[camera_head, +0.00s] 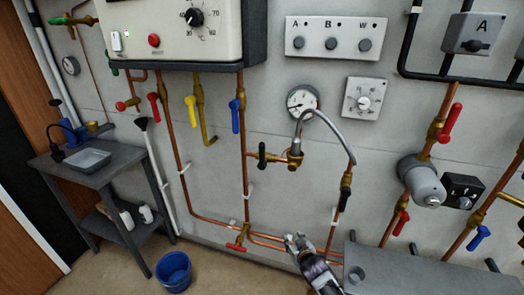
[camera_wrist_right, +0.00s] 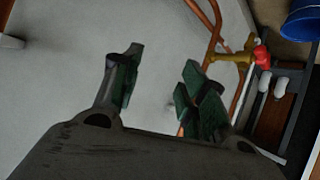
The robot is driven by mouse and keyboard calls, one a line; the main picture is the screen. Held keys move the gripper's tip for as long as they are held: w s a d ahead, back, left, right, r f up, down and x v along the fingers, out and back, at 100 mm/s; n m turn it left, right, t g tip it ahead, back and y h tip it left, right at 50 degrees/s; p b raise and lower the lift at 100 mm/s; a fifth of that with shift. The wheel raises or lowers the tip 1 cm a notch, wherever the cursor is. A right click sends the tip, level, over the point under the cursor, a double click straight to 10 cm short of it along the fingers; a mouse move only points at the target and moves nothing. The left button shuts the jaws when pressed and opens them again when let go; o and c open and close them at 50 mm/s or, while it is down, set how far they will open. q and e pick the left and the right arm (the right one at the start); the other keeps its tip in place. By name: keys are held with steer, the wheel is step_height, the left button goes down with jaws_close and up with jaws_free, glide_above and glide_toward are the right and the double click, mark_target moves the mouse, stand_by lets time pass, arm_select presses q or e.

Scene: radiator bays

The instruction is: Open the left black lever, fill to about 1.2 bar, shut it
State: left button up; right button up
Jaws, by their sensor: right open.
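The left black lever (camera_head: 262,155) stands upright, across a short horizontal copper pipe, left of a brass valve body (camera_head: 294,157). A grey braided hose (camera_head: 335,128) arches from this valve to a second black lever (camera_head: 346,193) on the right, which lies roughly along its pipe. The round pressure gauge (camera_head: 302,100) hangs above the valve; its reading is too small to tell. My right gripper (camera_head: 296,243) is low in front of the wall, well below the left lever. In the wrist view its fingers (camera_wrist_right: 163,78) are apart with nothing between them. My left gripper is out of view.
A red-handled brass valve (camera_head: 237,246) is left of my right gripper; it also shows in the wrist view (camera_wrist_right: 260,55). A grey bench-like surface (camera_head: 425,275) is at lower right. A blue bucket (camera_head: 173,271) stands on the floor. The boiler (camera_head: 180,30) overhangs at upper left.

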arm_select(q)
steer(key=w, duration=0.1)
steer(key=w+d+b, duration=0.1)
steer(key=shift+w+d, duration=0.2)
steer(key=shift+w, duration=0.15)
arm_select(e)
steer(key=a+r+t+y, duration=0.1)
steer(key=a+r+t, duration=0.2)
steer(key=r, duration=1.5)
steer(key=a+r+t+y, duration=0.2)
steer(key=a+r, duration=0.4)
steer(key=r, duration=1.3)
steer(key=shift+s+a+t, duration=0.2)
steer(key=shift+s+t, duration=0.15)
steer(key=shift+t, duration=0.05)
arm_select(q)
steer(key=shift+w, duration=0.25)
